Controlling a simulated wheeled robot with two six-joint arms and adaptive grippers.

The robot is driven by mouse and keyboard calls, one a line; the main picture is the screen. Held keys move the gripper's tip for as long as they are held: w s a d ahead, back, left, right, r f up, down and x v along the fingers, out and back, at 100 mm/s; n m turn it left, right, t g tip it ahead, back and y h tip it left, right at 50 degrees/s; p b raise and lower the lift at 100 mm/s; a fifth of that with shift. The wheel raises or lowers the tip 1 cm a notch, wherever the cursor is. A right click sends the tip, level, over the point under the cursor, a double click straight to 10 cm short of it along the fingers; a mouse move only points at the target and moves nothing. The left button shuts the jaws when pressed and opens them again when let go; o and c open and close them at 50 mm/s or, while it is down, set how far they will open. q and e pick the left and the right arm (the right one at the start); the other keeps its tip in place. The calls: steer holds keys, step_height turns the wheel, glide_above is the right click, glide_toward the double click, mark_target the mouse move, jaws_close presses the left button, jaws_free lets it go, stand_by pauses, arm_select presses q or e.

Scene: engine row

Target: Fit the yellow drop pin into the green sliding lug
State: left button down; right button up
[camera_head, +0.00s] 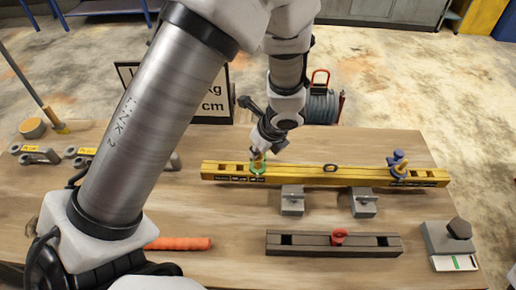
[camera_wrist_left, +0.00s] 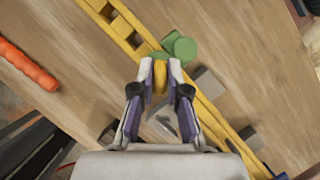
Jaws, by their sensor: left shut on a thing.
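The green sliding lug (camera_head: 258,169) sits on the left part of the long yellow beam (camera_head: 300,175). It also shows in the left wrist view (camera_wrist_left: 181,47), just beyond my fingertips. My left gripper (camera_head: 261,150) points down over the lug. In the left wrist view my left gripper (camera_wrist_left: 159,76) is shut on the yellow drop pin (camera_wrist_left: 160,76), which stands between the two fingers. The pin's lower end is hard to see, so I cannot tell whether it is inside the lug or above it. My right gripper is not in view.
A blue lug (camera_head: 397,161) sits near the beam's right end. Grey blocks (camera_head: 292,200) stand below the beam. A dark bar with a red lug (camera_head: 339,236) lies in front. An orange rod (camera_head: 180,243) lies at left. A grey box (camera_head: 447,238) stands at right.

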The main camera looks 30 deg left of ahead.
arm_select(q)
steer(key=shift+f+b, duration=0.75)
steer(key=shift+f, duration=0.15)
steer(key=c, duration=1.1)
jaws_free()
steer(key=v, duration=1.2)
